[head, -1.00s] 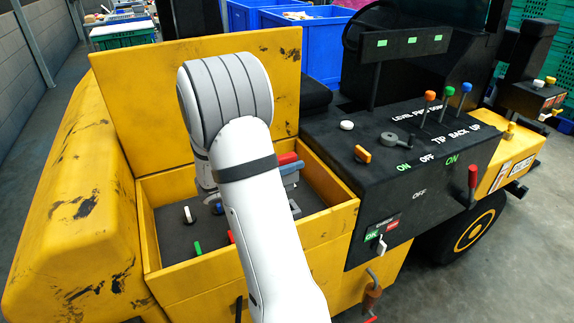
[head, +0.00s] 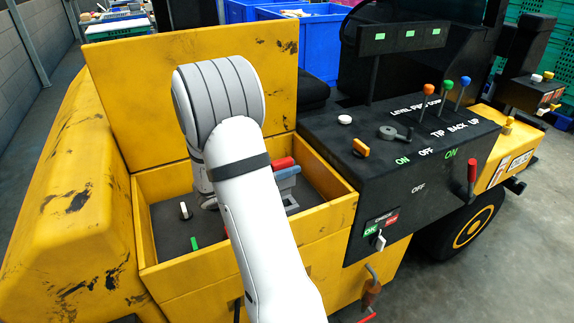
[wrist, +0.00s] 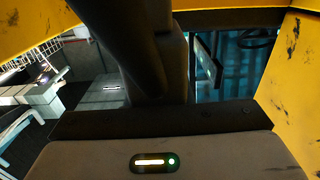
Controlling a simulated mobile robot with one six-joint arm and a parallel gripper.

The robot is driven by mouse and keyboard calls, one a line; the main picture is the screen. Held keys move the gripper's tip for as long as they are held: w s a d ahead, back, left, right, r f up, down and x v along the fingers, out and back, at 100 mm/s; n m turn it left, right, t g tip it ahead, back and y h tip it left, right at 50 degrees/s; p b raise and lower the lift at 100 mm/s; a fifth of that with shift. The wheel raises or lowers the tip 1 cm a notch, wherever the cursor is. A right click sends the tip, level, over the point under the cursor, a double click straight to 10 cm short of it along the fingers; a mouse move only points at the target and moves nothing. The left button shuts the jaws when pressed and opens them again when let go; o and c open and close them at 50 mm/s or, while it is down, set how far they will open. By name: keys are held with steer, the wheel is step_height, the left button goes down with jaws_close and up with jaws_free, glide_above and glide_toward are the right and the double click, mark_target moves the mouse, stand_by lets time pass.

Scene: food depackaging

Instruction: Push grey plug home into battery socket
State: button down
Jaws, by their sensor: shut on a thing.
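My arm reaches into the open yellow box (head: 300,225) in the head view, and its forearm hides most of my gripper. A grey-blue block with a red part (head: 285,172) shows just right of the forearm inside the box; it looks like the grey plug, held by my gripper. The fingertips and the plug's front end are hidden. I cannot make out the battery socket, so whether the plug touches it cannot be told. In the wrist view a grey housing with a lit bar and green light (wrist: 154,162) fills the bottom, behind it a dark upright shape.
The box's yellow lid (head: 190,85) stands raised behind. A white lever (head: 184,210) and a green lever (head: 194,243) rise from the dark floor left of my forearm. A black control console (head: 420,185) with knobs and levers stands to the right.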

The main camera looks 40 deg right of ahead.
mark_target(287, 180)
steer(key=shift+f+b, duration=0.6)
steer(key=shift+f, duration=0.7)
steer(key=shift+p, duration=0.45)
stand_by(0.7)
steer(key=shift+f+b, duration=1.15)
steer(key=shift+f, duration=0.65)
steer(key=shift+r, duration=0.15)
steer(key=shift+r+p, duration=1.4)
steer(key=shift+r, duration=0.05)
steer(key=shift+p, duration=0.3)
stand_by(1.0)
steer(key=shift+f+b, duration=0.35)
steer(key=shift+f, duration=0.25)
